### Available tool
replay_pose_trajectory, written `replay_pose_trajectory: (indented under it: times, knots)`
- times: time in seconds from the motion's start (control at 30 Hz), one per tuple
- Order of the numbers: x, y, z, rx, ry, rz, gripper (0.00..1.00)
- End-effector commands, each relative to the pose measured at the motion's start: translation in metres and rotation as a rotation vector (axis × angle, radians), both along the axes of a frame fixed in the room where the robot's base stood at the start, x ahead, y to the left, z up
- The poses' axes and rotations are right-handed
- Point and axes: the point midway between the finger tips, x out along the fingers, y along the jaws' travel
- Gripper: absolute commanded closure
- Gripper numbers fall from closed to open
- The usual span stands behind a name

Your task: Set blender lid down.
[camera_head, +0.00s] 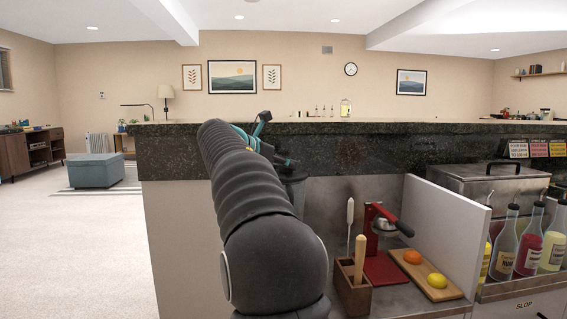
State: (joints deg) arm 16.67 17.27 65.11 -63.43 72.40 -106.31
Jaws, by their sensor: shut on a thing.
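My arm reaches forward from the bottom middle and hides much of my gripper (282,162), whose black and teal parts show just past the arm, in front of the dark stone bar ledge. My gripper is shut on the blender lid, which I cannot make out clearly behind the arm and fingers. A dark shape (293,180) shows just below the gripper; I cannot tell whether it is the lid or part of the blender. No other part of a blender is clearly visible.
The speckled dark bar ledge (400,146) runs across the view. Below it, a steel counter holds a wooden holder (352,290), a red press (377,235) and a cutting board (435,290) with an orange and a lemon. A white divider (440,232) and several bottles (505,245) stand right.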

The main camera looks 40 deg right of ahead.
Motion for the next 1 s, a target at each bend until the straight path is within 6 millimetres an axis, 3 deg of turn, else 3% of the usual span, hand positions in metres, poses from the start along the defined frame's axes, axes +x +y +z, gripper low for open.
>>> replay_pose_trajectory:
  times: [0.07,0.1,0.2,0.63,1.0]
  knots:
    - [0.000,0.000,-0.002,0.000,0.000,0.000,0.97]
    - [0.000,0.000,-0.001,0.000,0.000,0.000,0.56]
    - [0.000,0.000,-0.001,0.000,0.000,0.000,0.32]
    - [0.000,0.007,0.002,0.000,0.000,0.001,0.32]
    - [-0.006,0.069,0.027,-0.001,-0.001,0.004,0.32]
